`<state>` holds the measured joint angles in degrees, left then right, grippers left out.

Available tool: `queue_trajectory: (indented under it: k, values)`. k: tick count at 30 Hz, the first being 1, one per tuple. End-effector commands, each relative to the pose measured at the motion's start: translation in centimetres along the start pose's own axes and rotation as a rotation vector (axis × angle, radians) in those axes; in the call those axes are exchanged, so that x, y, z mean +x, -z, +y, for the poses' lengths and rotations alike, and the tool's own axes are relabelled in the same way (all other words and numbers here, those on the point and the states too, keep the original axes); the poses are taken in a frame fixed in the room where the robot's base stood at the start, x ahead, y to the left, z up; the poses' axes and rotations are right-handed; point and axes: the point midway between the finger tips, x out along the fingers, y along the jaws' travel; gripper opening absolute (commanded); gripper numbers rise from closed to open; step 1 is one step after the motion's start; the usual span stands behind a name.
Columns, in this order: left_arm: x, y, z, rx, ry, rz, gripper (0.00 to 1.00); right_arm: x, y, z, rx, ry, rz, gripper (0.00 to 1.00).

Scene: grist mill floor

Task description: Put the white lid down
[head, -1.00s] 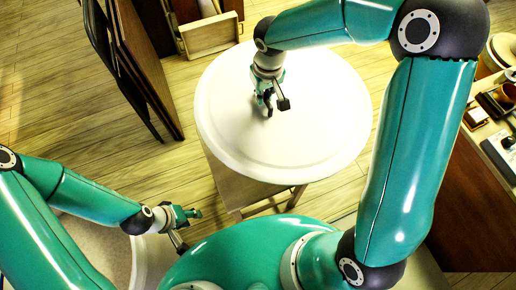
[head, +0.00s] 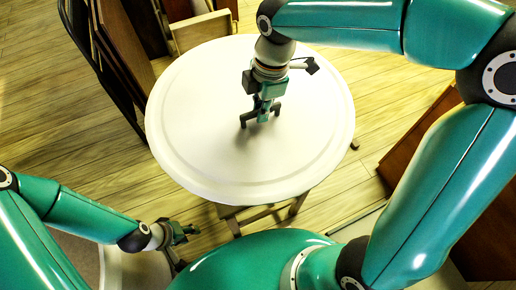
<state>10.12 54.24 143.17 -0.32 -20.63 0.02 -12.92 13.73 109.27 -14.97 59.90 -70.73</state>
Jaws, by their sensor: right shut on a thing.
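The white lid (head: 200,130) is a large round disc with a raised inner ring, in the middle of the head view. My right gripper (head: 260,120) reaches down over its middle and is shut on the lid, at a grip partly hidden by the fingers. The lid looks roughly level. Wooden legs of a stand (head: 295,205) show below its near edge; whether the lid touches the stand is hidden. My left gripper (head: 187,240) is at the lower left, apart from the lid, with its fingers spread and nothing seen between them.
A pale round-edged container (head: 145,270) is partly visible at the lower left, beneath my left arm. Dark upright panels (head: 125,50) and a wooden box (head: 200,32) stand close behind the lid. Brown furniture (head: 415,145) is at the right. Plank floor is open at the left.

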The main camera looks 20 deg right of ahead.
Motion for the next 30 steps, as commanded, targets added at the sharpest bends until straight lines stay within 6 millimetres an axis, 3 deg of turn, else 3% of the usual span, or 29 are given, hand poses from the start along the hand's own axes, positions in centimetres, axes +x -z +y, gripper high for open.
queue_trajectory:
  k: [5,18,30]
  values:
    - [0.7,0.0,-0.2,0.0,0.0,0.0,0.4,2.9,-0.4,-0.2,-0.015,0.004,0.0,0.0]
    - [2.5,0.0,-0.9,0.0,0.0,0.0,0.4,13.3,-1.6,-0.3,-0.014,0.002,0.0,0.0]
    - [3.1,0.0,-1.1,0.0,0.0,0.0,0.4,16.5,-2.0,-0.3,-0.012,0.001,0.0,0.0]
